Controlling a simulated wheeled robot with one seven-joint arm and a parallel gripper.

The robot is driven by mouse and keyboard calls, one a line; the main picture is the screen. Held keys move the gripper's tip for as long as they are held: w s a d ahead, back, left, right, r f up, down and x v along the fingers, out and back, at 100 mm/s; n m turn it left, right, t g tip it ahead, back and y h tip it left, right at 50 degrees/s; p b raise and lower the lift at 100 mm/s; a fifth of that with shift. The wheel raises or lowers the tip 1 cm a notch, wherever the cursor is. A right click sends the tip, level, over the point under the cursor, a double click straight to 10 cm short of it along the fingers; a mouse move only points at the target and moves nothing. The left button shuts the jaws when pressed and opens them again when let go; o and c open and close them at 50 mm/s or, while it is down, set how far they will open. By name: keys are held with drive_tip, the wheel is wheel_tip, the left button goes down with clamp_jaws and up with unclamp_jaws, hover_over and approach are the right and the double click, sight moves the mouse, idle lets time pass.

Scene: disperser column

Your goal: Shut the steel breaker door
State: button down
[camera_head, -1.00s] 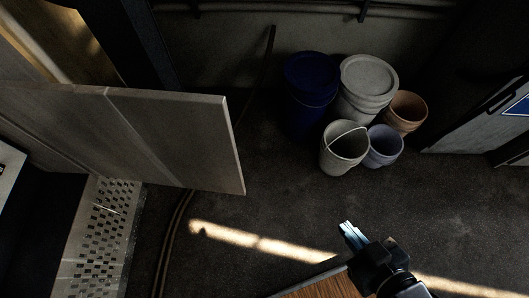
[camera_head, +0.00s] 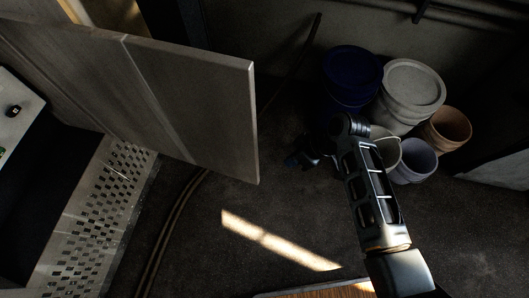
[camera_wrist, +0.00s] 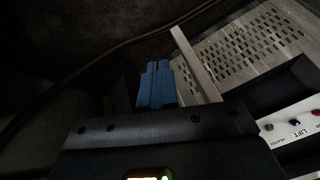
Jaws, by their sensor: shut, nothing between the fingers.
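The steel breaker door (camera_head: 190,105) is a flat grey panel standing open at the left of the head view, its free edge toward the middle. In the wrist view a narrow pale strip, apparently the door's edge (camera_wrist: 196,66), stands just right of my fingers. My gripper (camera_head: 293,162) is to the right of the door's free edge in the head view, dark and partly lost in shadow. In the wrist view its blue fingers (camera_wrist: 156,84) are together and empty. Whether they touch the door cannot be told.
A perforated metal panel (camera_head: 95,220) and a control panel (camera_head: 18,110) with small buttons are at the left. Cables (camera_head: 172,225) run along the floor below the door. Buckets (camera_head: 412,95) stand behind my arm. The floor in the middle is open.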

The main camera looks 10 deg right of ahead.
drive_tip(key=w+a+r+n+g+y+b, duration=0.1)
drive_tip(key=w+r+n+g+b, duration=0.1)
drive_tip(key=w+r+n+g, duration=0.5)
drive_tip(key=s+a+f+m+t+p, duration=0.1)
drive_tip(key=s+a+f+m+t, duration=0.1)
drive_tip(key=s+a+f, duration=0.2)
drive_tip(key=shift+a+f, duration=0.85)
drive_tip(key=shift+a, duration=0.8)
drive_tip(key=shift+s, duration=0.2)
